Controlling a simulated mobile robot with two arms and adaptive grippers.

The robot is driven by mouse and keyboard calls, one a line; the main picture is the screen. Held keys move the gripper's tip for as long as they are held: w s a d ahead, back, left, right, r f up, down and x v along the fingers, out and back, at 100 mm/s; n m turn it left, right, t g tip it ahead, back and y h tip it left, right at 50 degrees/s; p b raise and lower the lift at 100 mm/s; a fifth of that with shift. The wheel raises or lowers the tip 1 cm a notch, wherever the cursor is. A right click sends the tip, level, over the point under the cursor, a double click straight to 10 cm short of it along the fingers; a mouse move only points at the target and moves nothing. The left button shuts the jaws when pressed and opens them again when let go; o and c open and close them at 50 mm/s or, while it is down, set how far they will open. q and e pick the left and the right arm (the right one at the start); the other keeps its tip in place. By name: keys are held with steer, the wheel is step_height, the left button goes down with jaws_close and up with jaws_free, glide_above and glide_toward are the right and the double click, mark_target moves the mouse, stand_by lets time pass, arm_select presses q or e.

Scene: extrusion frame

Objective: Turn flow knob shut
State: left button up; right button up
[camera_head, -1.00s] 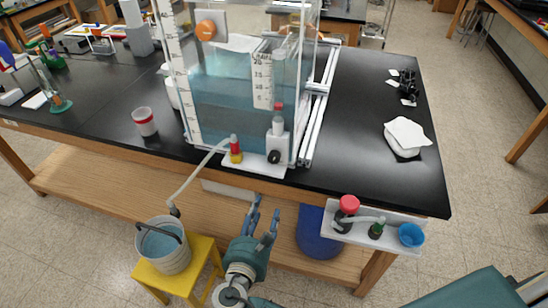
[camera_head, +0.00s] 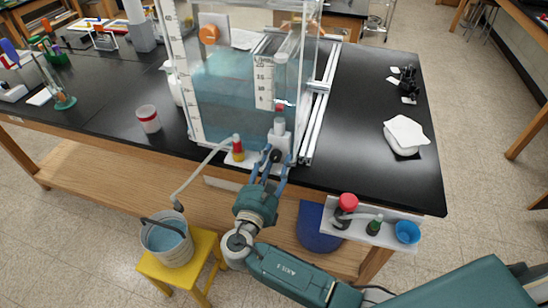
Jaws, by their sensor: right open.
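A small black knob (camera_head: 275,156) sits on the front of a white valve block (camera_head: 279,136) at the lower front of a clear water tank (camera_head: 225,100). I take it to be the flow knob. My right gripper (camera_head: 274,158) reaches up from below, its two blue fingers open with the tips on either side of the knob. I cannot tell whether the fingers touch it. My left gripper is not in view.
The hose leads to a bucket (camera_head: 168,245) on a yellow stool (camera_head: 185,277). A white shelf (camera_head: 395,243) with bottles and a blue cup (camera_head: 407,232) hangs at the right table edge.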

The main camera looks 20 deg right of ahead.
steer(key=shift+w+d, duration=0.1)
steer(key=shift+w, duration=0.05)
jaws_close()
